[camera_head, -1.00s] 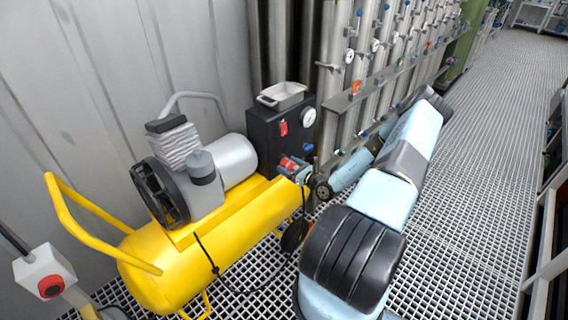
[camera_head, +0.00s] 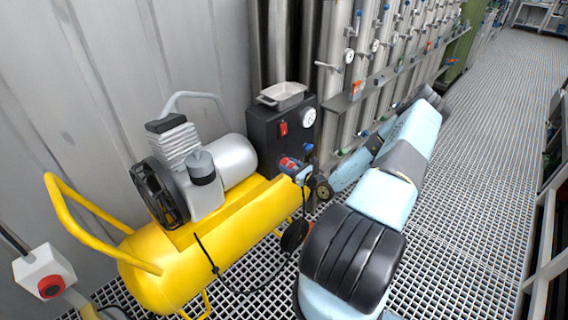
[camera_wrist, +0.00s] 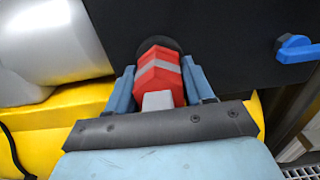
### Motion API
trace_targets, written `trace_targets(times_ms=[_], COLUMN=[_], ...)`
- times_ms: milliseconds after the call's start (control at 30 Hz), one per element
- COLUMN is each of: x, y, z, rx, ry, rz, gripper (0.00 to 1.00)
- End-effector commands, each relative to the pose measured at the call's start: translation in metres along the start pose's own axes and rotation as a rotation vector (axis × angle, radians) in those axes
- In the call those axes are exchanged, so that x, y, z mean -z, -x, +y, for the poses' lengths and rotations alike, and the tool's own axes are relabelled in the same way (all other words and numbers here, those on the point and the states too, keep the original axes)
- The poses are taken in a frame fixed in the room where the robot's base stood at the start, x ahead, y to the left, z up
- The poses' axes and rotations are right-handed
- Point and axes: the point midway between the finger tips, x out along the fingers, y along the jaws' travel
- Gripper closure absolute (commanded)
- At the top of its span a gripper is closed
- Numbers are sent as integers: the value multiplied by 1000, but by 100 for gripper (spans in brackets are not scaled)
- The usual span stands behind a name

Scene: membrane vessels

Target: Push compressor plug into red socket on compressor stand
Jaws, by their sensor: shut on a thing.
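My gripper (camera_wrist: 158,88) is shut on a red piece with a grey band (camera_wrist: 160,72), with a blue finger on each side of it. The far end of this piece meets a dark round part on the black box (camera_wrist: 225,40); I cannot tell whether it is seated there. The head view shows the gripper (camera_head: 297,170) at the box's lower front. The yellow compressor (camera_head: 215,235) stands left of it, with a black cable (camera_head: 212,262) hanging from its side. A white box with a red round face (camera_head: 50,285) is at the lower left. I cannot make out which red part is the socket.
The black box carries a gauge (camera_head: 308,117), a red switch (camera_head: 284,129) and a grey tray (camera_head: 282,96). A blue knob (camera_wrist: 295,48) is right of the gripper. Upright steel vessels (camera_head: 345,60) stand behind. Open grating floor (camera_head: 480,170) lies to the right.

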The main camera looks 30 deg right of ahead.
Motion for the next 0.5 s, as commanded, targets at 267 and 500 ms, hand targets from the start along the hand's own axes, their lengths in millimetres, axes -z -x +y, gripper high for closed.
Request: trace_targets(times_ms=[267, 500], x=[0, 0], y=[3, 10], z=[0, 0], rx=[0, 1], ry=[0, 0], rz=[0, 0], gripper=[97, 97])
